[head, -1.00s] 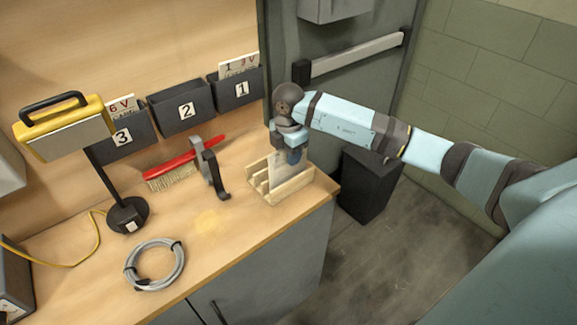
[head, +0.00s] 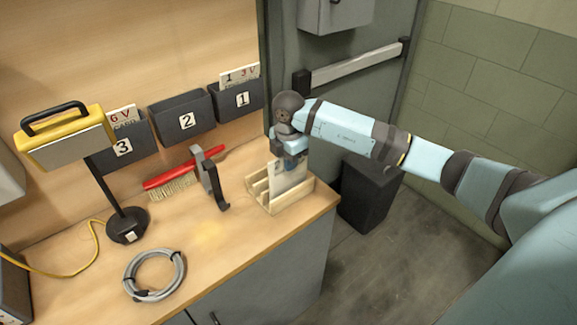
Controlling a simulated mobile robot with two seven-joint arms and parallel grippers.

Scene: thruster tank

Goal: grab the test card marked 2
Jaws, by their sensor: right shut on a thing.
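A pale test card (head: 288,182) stands upright in a slotted wooden rack (head: 287,202) near the right end of the bench. My right gripper (head: 291,162) is shut on the top of this card, from above. Only a small dark part of its marking shows, and I cannot read a number on it. The black wall bin marked 2 (head: 182,120) looks empty. Cards stick up from the bin marked 1 (head: 239,100) and the bin marked 3 (head: 124,147). My left gripper is not in view.
A grey cable coil (head: 154,275) and a yellow lamp on a black stand (head: 66,137) are farther left. The bench front is mostly clear. A black box (head: 371,193) stands on the floor.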

